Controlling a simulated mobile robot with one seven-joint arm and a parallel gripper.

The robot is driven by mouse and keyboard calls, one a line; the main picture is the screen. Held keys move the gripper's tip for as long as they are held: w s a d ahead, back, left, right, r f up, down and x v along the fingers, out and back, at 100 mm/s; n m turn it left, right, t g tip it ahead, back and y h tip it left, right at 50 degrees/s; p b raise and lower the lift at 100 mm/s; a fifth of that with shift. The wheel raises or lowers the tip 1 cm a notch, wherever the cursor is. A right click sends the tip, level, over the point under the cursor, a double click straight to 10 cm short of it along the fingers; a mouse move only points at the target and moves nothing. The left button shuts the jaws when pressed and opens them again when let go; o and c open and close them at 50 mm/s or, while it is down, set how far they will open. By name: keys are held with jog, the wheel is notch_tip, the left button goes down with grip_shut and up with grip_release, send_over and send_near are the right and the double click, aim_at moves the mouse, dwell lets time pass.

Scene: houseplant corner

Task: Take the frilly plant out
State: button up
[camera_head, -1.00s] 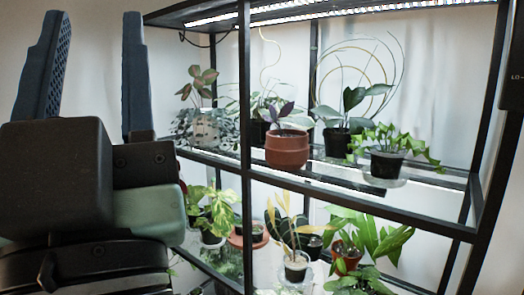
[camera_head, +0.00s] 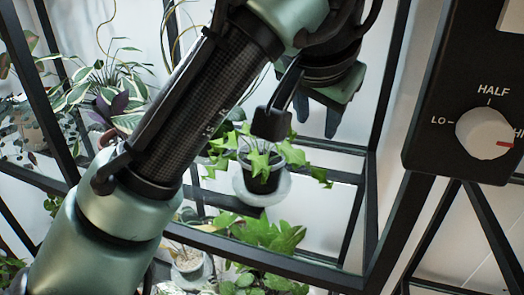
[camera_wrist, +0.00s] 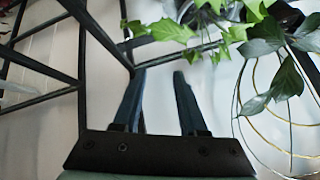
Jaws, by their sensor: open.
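The plant with bright green, jagged leaves (camera_head: 258,161), which I take to be the frilly one, stands in a dark pot (camera_head: 262,180) on a clear saucer (camera_head: 247,195) on the upper shelf. My gripper (camera_head: 317,132) is open and empty, with its fingers pointing down, just right of and above this plant in the head view. In the wrist view the open fingers (camera_wrist: 160,76) show nothing between them. Jagged leaves (camera_wrist: 172,30) hang at the top there, past the fingertips. My arm hides part of the shelf left of the plant.
Black frame posts (camera_head: 381,90) stand right of the plant. A black control box (camera_head: 430,150) with a knob (camera_head: 484,133) is at far right. Striped-leaf (camera_head: 105,80) and purple-leaf (camera_head: 125,112) plants stand left of my arm. More greenery (camera_head: 265,235) is below. Wire hoops (camera_wrist: 290,110) show in the wrist view.

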jog(key=g+y, duration=0.2)
send_near(282, 161)
jog(key=w, duration=0.1)
jog(key=shift+n, duration=0.3)
jog(key=shift+s+p+x, duration=0.15)
jog(key=shift+p+x, duration=0.7)
jog(key=shift+x, duration=1.2)
jog(key=shift+s+p+x, duration=0.15)
jog(key=shift+p+x, duration=0.65)
jog(key=shift+x, duration=1.2)
jog(key=shift+f, duration=0.15)
grip_shut()
